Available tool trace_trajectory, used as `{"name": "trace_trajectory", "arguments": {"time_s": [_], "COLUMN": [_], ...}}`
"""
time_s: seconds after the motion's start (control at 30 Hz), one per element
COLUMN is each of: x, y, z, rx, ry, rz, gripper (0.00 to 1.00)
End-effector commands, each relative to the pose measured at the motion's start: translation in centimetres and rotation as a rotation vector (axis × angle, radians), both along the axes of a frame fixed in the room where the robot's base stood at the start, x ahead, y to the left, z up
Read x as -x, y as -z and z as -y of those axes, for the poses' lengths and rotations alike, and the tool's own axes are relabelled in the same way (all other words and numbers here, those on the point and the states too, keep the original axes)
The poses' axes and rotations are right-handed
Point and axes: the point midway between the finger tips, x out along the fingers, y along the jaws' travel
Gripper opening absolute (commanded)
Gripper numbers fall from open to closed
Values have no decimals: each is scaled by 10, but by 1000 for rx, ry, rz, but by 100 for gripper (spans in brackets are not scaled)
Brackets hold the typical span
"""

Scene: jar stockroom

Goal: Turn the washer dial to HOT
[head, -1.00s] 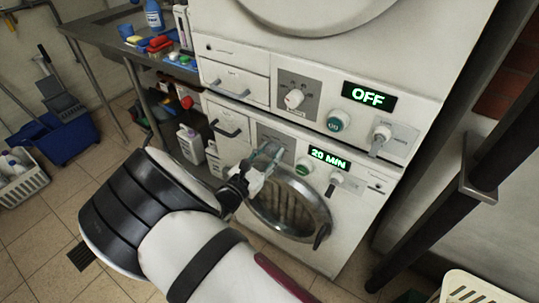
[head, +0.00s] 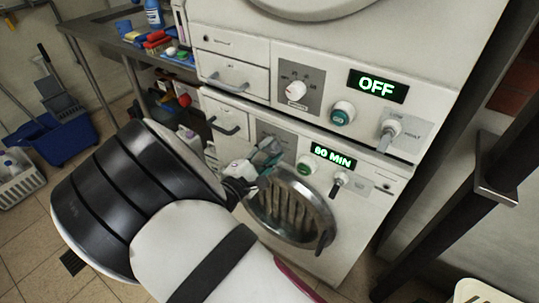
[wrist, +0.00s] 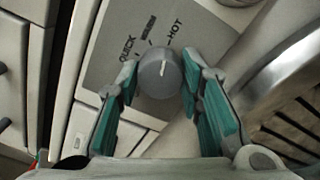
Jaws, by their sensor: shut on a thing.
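The washer dial (wrist: 159,76) is a round grey knob on a grey panel in the wrist view, with a white pointer line directed upward, roughly toward HOT. The labels QUICK, a blurred middle word and HOT (wrist: 174,31) arc above it. My gripper (wrist: 160,82) is shut on the dial, one teal-padded finger on each side. In the head view my gripper (head: 266,160) is at the lower machine's panel and hides the dial. The green display (head: 333,156) beside it appears to read 60 MIN.
The upper machine has its own dial (head: 296,89), an OFF display (head: 377,86), a GO button (head: 342,113) and a lever (head: 388,135). A green button (head: 306,165) and the round door (head: 290,208) are close to my gripper. A dark post (head: 440,210) stands right.

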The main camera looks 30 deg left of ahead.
Motion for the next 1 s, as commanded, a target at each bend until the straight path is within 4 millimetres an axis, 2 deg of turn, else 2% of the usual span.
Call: {"name": "trace_trajectory", "arguments": {"time_s": [0.33, 0.9, 0.93, 1.0], "x": [1, 1, 1, 1], "y": [2, 1, 1, 1], "z": [0, 0, 0, 0], "rx": [-147, -174, -174, -174], "ry": [0, 1, 1, 1], "rz": [9, 10, 10, 10], "gripper": [6, 6, 41, 54]}}
